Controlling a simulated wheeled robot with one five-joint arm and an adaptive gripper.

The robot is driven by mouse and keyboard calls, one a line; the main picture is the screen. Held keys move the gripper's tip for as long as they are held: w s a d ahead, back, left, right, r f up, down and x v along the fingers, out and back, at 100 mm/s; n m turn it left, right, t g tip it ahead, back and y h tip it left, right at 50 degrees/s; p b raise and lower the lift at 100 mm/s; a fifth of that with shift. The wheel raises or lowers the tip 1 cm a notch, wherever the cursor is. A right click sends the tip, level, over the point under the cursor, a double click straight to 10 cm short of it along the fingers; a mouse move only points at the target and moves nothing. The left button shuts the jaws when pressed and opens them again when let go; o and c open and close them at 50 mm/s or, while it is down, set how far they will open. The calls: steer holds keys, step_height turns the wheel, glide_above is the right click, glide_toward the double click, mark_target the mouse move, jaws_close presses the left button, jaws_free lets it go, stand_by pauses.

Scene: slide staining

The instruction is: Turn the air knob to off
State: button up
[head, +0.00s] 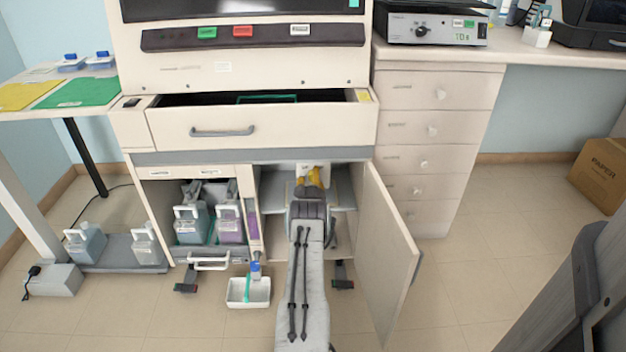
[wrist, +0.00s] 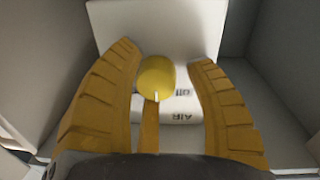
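The air knob (wrist: 156,78) is a round yellow knob with a white pointer mark at its lower edge. It sits on a white panel (wrist: 118,25) inside the open cabinet, with "off" and "AIR" lettering beside and below it, upside down in the wrist view. My gripper (wrist: 168,72) is open, its two yellow fingers on either side of the knob, with gaps visible on both sides. In the head view, my gripper (head: 314,178) reaches into the cabinet in front of the white panel (head: 318,168). The knob is hidden there by my gripper.
The cabinet's right door (head: 388,250) stands open beside my arm. Left of it, a bay holds jugs with blue (head: 192,222) and purple (head: 230,224) contents. A white tray (head: 236,296) lies on the floor. The drawer (head: 262,122) above is partly open.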

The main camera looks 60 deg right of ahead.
steer(key=shift+o, duration=1)
steer(key=shift+s, duration=0.1)
steer(key=v, duration=1.2)
